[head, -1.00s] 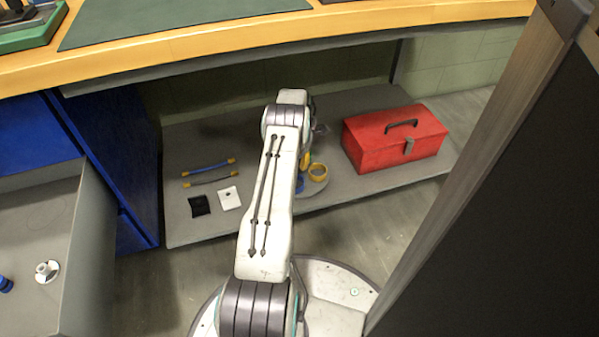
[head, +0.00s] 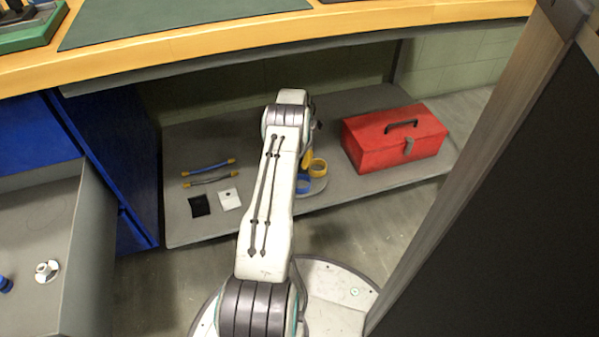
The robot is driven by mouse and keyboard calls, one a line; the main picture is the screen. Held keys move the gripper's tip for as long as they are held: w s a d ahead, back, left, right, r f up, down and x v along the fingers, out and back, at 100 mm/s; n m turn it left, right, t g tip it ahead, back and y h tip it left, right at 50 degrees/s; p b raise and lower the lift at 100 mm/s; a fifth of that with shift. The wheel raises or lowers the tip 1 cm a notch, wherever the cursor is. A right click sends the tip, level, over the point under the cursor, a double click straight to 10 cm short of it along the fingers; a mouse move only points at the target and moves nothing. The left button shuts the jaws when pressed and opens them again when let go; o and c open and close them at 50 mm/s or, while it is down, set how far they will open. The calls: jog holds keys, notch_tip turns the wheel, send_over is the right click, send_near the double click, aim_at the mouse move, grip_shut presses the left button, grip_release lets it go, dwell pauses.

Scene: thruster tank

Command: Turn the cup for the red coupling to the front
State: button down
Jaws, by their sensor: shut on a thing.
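A low round turntable (head: 318,188) stands on the lower shelf, partly hidden behind my arm. A yellow cup (head: 318,167) is on its right side and a blue cup (head: 303,186) is nearer the front. Another yellow part shows just behind, close against my arm. I cannot see a red coupling or tell which cup is for it. My gripper (head: 317,125) shows only as a small dark part beyond my arm, above and behind the cups. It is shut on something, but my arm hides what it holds.
A red toolbox (head: 394,138) stands right of the turntable. A blue cable (head: 208,166), a grey cable, a black pouch (head: 199,205) and a white pouch (head: 229,199) lie left. A dark panel (head: 500,200) blocks the right. The bench top (head: 180,25) overhangs the shelf (head: 350,195).

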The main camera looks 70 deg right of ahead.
jog(key=shift+n, duration=1.7)
jog(key=c, duration=1.2)
grip_release()
jog(key=shift+r, duration=0.1)
jog(key=shift+r+p, duration=2.55)
jog(key=shift+r, duration=1.85)
jog(key=shift+o, duration=0.4)
